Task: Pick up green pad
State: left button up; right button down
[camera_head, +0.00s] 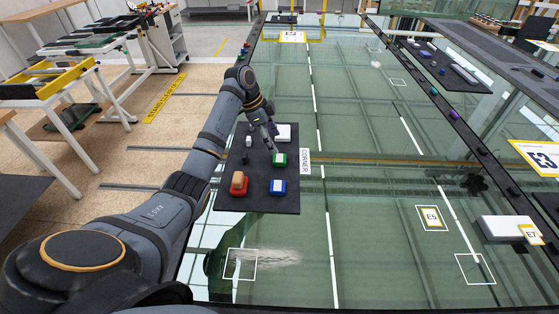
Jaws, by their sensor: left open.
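The green pad (279,160), with a pale top, lies on a dark mat (257,201) on the glass surface. My left gripper (274,146) hangs over the mat just beyond the pad, pointing down, with its tips close to the pad's far edge. It is open and nothing shows between its fingers; the fingers are small here, and I cannot tell whether they touch the pad. My right gripper is out of view.
A red pad with a tan block (238,183) and a blue pad (278,186) lie nearer on the mat. A white box (284,132) is just behind the gripper. A "CORNER" label (305,162) lies right of the mat. A whitish streaked patch (270,257) marks the near glass.

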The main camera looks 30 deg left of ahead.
aim_at(284, 158)
pick_arm(q)
jog(key=shift+x, duration=1.2)
jog(key=shift+w+f, duration=0.2)
jog(key=shift+f, duration=0.05)
jog(key=p+x, duration=0.1)
jog(key=x, duration=0.1)
jog(key=p+x, duration=0.1)
jog(key=x, duration=0.1)
jog(key=shift+s+d+f+p, duration=0.2)
jog(key=shift+d+f+p, duration=0.1)
jog(key=shift+p, duration=0.1)
jog(key=shift+f, duration=0.2)
jog(key=shift+w, duration=0.1)
jog(key=c, duration=0.7)
jog(key=shift+c, duration=0.7)
